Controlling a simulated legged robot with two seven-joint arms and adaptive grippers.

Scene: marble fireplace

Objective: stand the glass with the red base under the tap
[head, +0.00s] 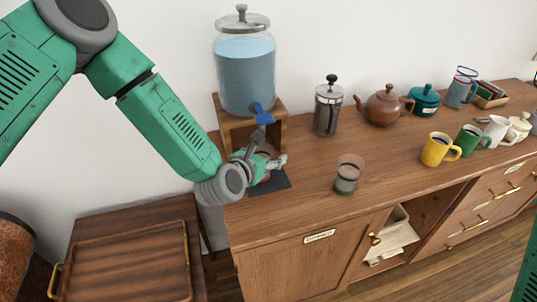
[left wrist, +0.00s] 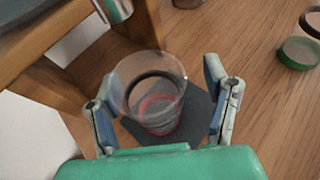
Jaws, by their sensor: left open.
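The glass with the red base (left wrist: 153,108) stands on a small dark mat (head: 281,182), in front of the wooden dispenser stand. In the head view only a bit of its red base shows, as my gripper covers the rest. The blue tap (head: 262,113) of the water dispenser (head: 246,75) is above this spot. My left gripper (head: 268,162) is low at the mat. In the left wrist view my left gripper (left wrist: 167,98) is open, with one finger on each side of the glass and its palm close behind. My right gripper is out of view.
A second glass with a green base (head: 348,174) stands to the right on the wooden sideboard (head: 310,195). A French press (head: 327,107) and brown teapot (head: 383,105) stand behind. A yellow mug (head: 436,150) and more mugs are further right. A low tray table (head: 125,265) is at left.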

